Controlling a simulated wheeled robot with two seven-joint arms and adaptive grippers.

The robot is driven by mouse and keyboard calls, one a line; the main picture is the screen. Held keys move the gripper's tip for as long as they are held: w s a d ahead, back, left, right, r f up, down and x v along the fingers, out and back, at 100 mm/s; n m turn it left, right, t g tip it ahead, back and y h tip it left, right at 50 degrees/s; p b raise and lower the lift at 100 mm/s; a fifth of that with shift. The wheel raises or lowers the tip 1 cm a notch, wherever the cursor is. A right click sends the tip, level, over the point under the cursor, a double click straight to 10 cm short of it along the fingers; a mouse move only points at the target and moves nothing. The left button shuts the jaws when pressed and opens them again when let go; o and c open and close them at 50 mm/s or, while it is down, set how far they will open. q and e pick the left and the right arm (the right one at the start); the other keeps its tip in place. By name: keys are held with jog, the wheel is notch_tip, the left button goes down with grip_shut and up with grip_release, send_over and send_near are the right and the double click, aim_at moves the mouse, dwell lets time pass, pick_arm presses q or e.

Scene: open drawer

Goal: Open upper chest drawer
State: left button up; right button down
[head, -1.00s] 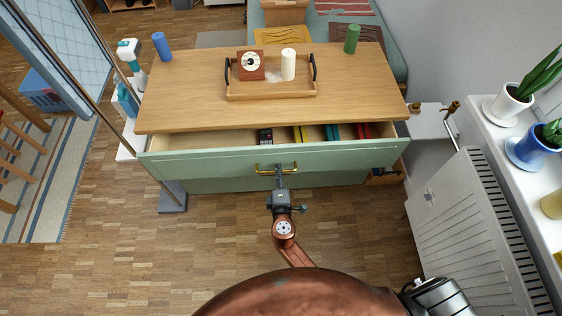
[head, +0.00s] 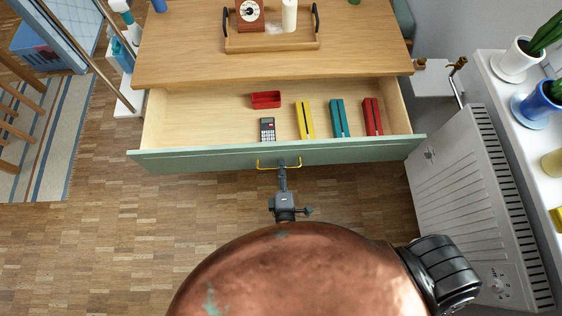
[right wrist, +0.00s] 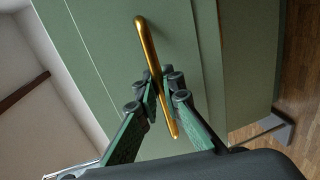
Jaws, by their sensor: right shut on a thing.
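The upper chest drawer (head: 200,157) has a green front and stands well out from the chest, its inside open to view. Its brass handle (head: 298,163) is at the middle of the front. My right gripper (head: 282,168) is at the handle and shut on it. In the right wrist view, the brass handle (right wrist: 146,45) passes between the fingers of the right gripper (right wrist: 160,92). The left gripper is not in view.
The drawer holds a red tray (head: 266,100), a calculator (head: 267,129) and yellow, teal and red items (head: 305,119). A wooden tray (head: 245,42) sits on the chest top (head: 180,55). A white radiator (head: 460,190) stands at right.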

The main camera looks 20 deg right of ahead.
jog(key=c, duration=2.1)
grip_release()
jog(key=shift+s+a, duration=0.1)
jog(key=shift+s, duration=0.15)
jog(key=v, duration=0.7)
